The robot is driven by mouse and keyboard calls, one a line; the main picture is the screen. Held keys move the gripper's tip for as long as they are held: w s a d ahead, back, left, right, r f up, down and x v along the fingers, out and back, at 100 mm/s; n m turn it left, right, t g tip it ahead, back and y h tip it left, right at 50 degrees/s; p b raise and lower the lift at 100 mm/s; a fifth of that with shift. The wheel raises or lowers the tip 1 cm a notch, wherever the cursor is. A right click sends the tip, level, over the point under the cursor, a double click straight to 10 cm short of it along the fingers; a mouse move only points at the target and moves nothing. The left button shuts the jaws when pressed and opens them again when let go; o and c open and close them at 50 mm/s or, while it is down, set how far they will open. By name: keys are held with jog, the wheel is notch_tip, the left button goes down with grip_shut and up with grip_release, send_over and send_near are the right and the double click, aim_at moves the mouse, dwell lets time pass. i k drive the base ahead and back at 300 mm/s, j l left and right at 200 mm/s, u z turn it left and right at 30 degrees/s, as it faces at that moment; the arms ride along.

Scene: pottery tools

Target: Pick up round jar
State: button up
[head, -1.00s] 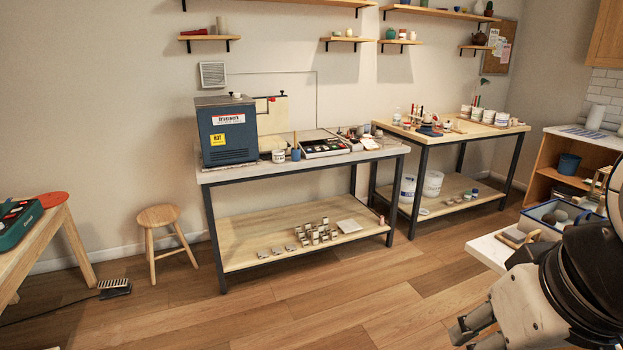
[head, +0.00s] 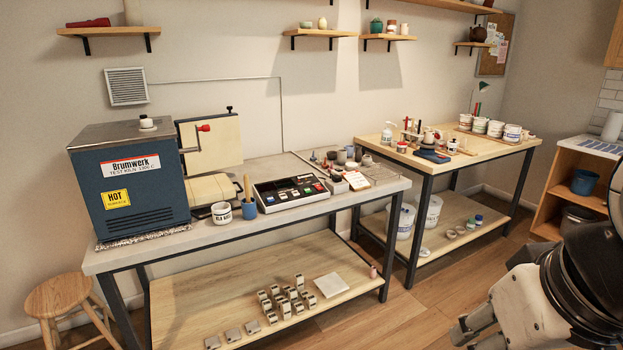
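Several small vessels could be the round jar, and I cannot tell which one is meant. A white labelled jar (head: 221,214) stands on the near workbench beside a blue cup (head: 249,208). Several white labelled jars (head: 495,128) stand in a row on the far table. A green round pot (head: 376,26) and a small pale rounded piece (head: 322,23) sit on wall shelves. My gripper (head: 464,338) is at the lower right, well in front of the benches and touching none of these. Its two fingers look apart with nothing between them; the lower one is cut by the frame edge.
A wooden stool (head: 65,292) stands at lower left. Wooden floor (head: 415,320) is clear before the far table (head: 470,152).

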aim_at(367, 160)
jog(key=i+j+z, duration=0.1)
jog(key=i, duration=1.8)
